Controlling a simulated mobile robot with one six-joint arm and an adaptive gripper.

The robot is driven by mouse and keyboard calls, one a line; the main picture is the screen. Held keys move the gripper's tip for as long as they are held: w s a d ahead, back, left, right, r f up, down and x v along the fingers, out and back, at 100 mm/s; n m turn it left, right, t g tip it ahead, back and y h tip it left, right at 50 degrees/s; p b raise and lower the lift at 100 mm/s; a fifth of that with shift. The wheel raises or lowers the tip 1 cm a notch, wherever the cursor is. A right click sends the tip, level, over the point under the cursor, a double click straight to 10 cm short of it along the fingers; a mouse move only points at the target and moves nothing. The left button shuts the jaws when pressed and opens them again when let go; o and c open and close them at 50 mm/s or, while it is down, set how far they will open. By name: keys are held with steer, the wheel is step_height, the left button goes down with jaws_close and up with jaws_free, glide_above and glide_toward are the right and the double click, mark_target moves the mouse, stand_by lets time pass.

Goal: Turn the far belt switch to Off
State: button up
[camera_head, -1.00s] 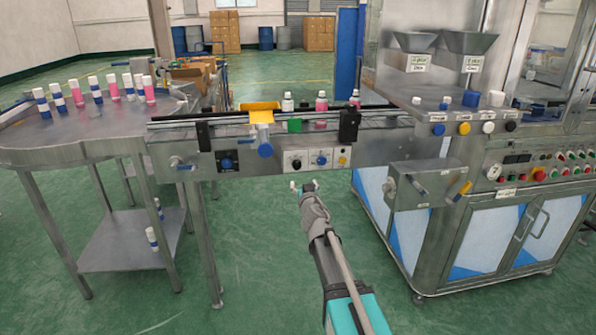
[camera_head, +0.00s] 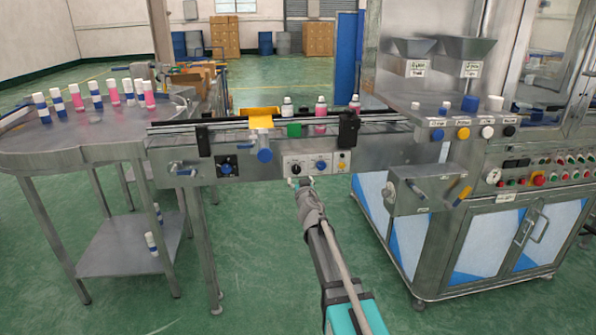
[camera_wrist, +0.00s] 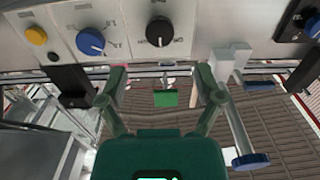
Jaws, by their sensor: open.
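A white panel (camera_head: 308,158) on the front of the conveyor carries a black knob (camera_head: 295,168), a blue knob (camera_head: 320,166) and a yellow button (camera_head: 342,166). The labels are too small to read, so I cannot tell which knob is the far belt switch or how it is set. My gripper (camera_head: 300,183) is open and empty, just below the black knob. In the wrist view, my gripper (camera_wrist: 160,82) has its fingers spread apart, with the black knob (camera_wrist: 159,31) ahead between them and not touched. The blue knob (camera_wrist: 91,42) is to its left there.
A dark plate with another blue knob (camera_head: 226,168) is left of the white panel. A blue-ended handle (camera_head: 264,155) hangs between them. Several bottles stand on the belt and on the round table (camera_head: 70,135). The crimping machine (camera_head: 480,230) stands at right.

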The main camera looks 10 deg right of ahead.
mark_target(297, 170)
steer(key=w, duration=0.8)
steer(key=c, duration=1.1)
steer(key=shift+d, duration=0.25)
steer(key=shift+c, duration=0.4)
steer(key=shift+a, duration=0.2)
